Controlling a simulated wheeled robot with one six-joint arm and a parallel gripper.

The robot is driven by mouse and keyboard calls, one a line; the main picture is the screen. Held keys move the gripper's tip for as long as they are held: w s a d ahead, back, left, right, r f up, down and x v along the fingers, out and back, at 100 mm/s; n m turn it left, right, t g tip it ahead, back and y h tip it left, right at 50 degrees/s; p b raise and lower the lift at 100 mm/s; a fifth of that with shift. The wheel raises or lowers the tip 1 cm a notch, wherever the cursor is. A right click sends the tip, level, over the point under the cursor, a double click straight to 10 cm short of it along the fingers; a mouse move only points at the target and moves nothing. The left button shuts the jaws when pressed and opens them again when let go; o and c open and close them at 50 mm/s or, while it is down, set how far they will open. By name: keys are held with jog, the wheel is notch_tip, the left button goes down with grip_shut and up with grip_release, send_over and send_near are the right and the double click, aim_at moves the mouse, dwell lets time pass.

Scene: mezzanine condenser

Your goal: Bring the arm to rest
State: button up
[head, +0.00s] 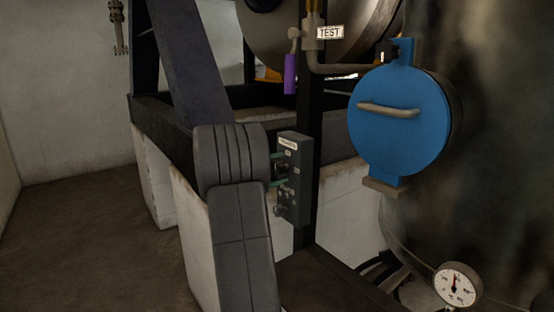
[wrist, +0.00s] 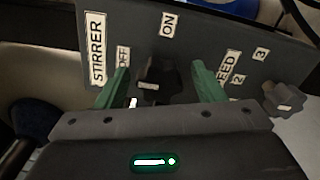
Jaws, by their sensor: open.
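My gripper (wrist: 160,70) is open in the wrist view, its two green fingers on either side of a black knob (wrist: 160,84) with a white mark. I cannot tell whether the fingers touch it. The knob sits on a grey panel (wrist: 205,42) labelled STIRRER, with OFF and ON beside the knob. In the head view the panel is a narrow dark box (head: 293,158) on a post. My grey arm stands in front and to its left, hiding most of the gripper; only bits of green show beside the box.
A second knob (wrist: 283,98) with numbers sits right of my gripper in the wrist view. In the head view, a blue round cover (head: 400,125) on a dark vessel, a purple-handled valve (head: 290,74) and a dial gauge (head: 457,284) are right of my arm. Open floor (head: 80,235) lies left.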

jog(key=m, duration=0.3)
jog(key=m+p, duration=0.2)
jog(key=m, duration=0.1)
jog(key=shift+r+m, duration=0.1)
jog(key=shift+m, duration=0.2)
jog(key=m+p, duration=0.3)
jog(key=p, duration=0.1)
jog(key=shift+r+m, duration=0.1)
jog(key=shift+m, duration=0.2)
jog(key=shift+m+p, duration=0.7)
jog(key=shift+p, duration=0.05)
jog(key=shift+f+m, duration=0.2)
jog(key=shift+m, duration=0.1)
